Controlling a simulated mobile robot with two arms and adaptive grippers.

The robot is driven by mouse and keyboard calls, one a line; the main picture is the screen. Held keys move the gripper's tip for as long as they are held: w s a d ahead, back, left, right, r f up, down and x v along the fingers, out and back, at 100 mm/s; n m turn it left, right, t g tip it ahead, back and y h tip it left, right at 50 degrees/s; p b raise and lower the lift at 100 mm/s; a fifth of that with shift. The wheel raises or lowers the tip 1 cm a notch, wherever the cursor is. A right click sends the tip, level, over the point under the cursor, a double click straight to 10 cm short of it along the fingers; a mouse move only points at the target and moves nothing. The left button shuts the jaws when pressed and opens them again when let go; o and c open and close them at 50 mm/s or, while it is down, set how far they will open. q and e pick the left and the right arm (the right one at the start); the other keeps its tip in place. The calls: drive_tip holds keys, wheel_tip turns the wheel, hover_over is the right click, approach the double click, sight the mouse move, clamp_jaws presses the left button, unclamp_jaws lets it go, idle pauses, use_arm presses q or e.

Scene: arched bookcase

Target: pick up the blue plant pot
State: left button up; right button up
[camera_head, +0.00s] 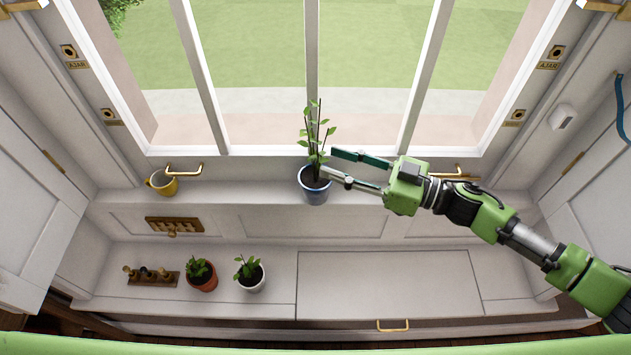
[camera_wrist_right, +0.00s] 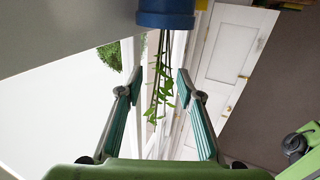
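The blue plant pot (camera_head: 315,190) stands upright on the window ledge (camera_head: 240,194), with dark soil and a tall leafy plant (camera_head: 317,140). My right gripper (camera_head: 332,163) reaches in from the right, with its fingers apart at the right side of the plant and pot rim. In the right wrist view the gripper (camera_wrist_right: 159,75) is open. There the blue pot (camera_wrist_right: 166,14) appears upside down at the top edge, with its stems hanging between the fingers in the picture. I cannot tell whether a finger touches the pot. My left gripper is not in view.
On the lower shelf are a terracotta pot (camera_head: 203,282), a white pot (camera_head: 250,284) and a wooden stand with pegs (camera_head: 152,278). A yellow mug (camera_head: 162,183) stands at the ledge's left. Window bars (camera_head: 312,60) rise behind the plant. The lower right shelf is clear.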

sight(324, 159)
drive_tip(key=p+x, duration=0.1)
drive_tip(key=x, duration=0.4)
drive_tip(key=shift+a, duration=0.2)
clamp_jaws()
drive_tip(key=shift+r, duration=0.1)
